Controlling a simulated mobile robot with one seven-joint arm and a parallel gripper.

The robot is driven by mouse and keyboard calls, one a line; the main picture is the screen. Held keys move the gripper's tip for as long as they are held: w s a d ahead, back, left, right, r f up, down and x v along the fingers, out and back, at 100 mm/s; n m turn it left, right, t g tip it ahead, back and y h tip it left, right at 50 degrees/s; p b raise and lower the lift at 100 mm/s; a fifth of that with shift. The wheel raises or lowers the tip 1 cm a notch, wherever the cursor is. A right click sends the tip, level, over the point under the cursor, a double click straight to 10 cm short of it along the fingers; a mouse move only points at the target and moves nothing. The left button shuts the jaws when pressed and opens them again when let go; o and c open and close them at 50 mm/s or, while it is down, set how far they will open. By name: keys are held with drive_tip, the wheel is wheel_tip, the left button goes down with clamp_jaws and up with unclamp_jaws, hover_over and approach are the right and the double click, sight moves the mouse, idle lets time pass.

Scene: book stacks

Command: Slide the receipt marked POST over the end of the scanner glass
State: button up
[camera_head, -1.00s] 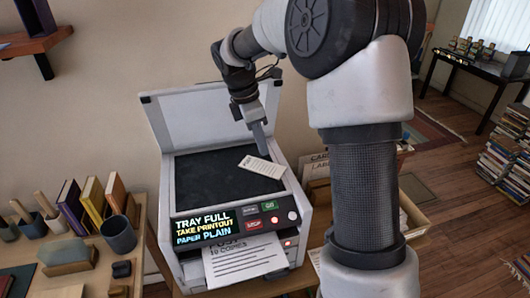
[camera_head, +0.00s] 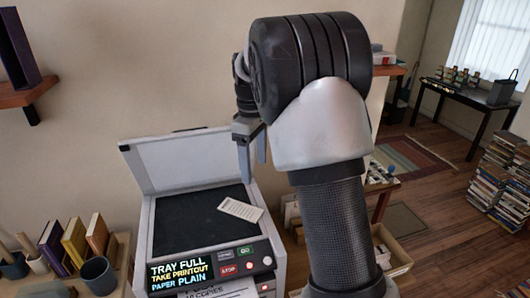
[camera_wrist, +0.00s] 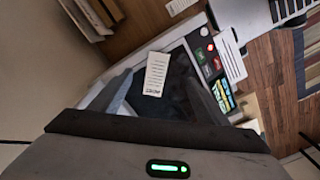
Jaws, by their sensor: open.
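A small white receipt (camera_head: 241,210) with printed lines lies on the dark scanner glass (camera_head: 190,222), close to its right edge. It also shows in the wrist view (camera_wrist: 155,75), lying between my fingers as seen from there; a darker printed word is at its near end, too small to read surely. My gripper (camera_head: 253,155) is open and empty, its fingers pointing down at the back right of the scanner, apart from the receipt. The fingers also show in the wrist view (camera_wrist: 160,88). Whether the receipt's end overhangs the glass I cannot tell.
The scanner's lid (camera_head: 185,163) stands raised behind the glass. The front panel display (camera_head: 180,273) reads TRAY FULL, TAKE PRINTOUT, PAPER PLAIN. A printout (camera_head: 228,290) sticks out below. Books (camera_head: 75,240) and a dark cup (camera_head: 98,275) stand on a table at left.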

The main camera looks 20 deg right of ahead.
sight(256, 215)
drive_tip(key=shift+w+r+m, duration=0.15)
drive_tip(key=shift+r+m, duration=0.15)
wheel_tip(256, 215, down, 18)
drive_tip(key=shift+r, duration=0.25)
idle(0.5)
drive_tip(key=c, duration=1.1)
drive_tip(key=shift+d, duration=0.1)
drive_tip(key=shift+d, duration=0.1)
